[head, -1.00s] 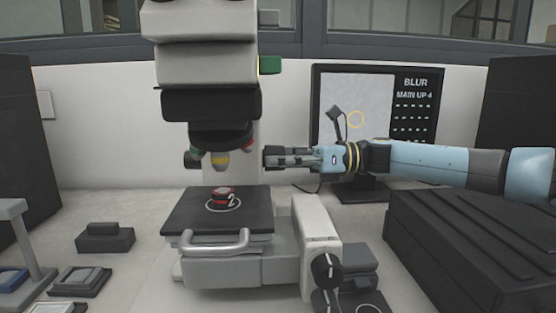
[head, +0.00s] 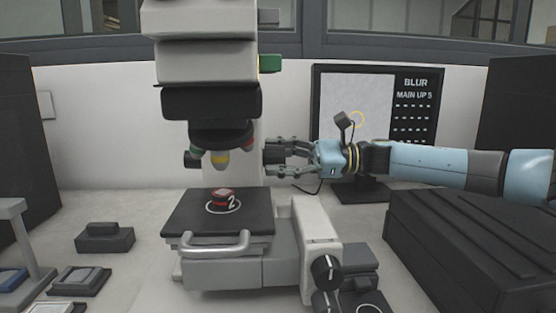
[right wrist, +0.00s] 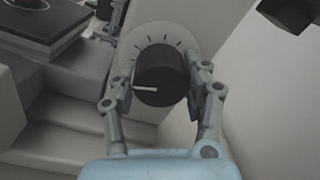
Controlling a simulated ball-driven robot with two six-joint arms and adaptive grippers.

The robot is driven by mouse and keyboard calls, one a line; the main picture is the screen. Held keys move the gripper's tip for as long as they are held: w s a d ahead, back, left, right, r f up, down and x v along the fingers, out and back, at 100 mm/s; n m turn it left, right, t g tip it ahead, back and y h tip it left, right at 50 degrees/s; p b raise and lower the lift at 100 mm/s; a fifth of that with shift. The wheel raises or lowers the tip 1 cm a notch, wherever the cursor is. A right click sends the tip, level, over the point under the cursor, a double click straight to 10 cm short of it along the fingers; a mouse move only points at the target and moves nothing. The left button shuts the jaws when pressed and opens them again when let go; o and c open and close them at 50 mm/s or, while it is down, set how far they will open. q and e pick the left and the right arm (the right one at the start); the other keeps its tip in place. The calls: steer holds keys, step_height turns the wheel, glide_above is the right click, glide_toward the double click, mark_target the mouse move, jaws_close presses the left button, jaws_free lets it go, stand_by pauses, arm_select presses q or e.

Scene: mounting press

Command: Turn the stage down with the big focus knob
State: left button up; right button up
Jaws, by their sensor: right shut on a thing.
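My right gripper (head: 277,156) reaches in from the right to the column's side. In the right wrist view, my right gripper (right wrist: 160,82) has its fingers on both sides of a big black knob (right wrist: 162,72) with a white pointer line, over a pale dial with tick marks. The pointer aims left. The gripper is shut on this knob. My left gripper is not in view.
A screen (head: 358,90) behind reads "BLUR" and "MAIN UP 5". Another black knob (head: 326,270) is at the lower front right of the microscope. A dark stepped box (head: 470,240) stands at right. Small dark blocks (head: 105,238) lie at left.

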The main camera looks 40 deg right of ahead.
steer(key=shift+f, duration=0.15)
stand_by(0.3)
steer(key=o, duration=1.2)
steer(key=shift+c, duration=0.2)
steer(key=shift+s+d, duration=0.1)
steer(key=v, duration=1.1)
steer(key=shift+s+d, duration=0.25)
steer(key=shift+d, duration=0.05)
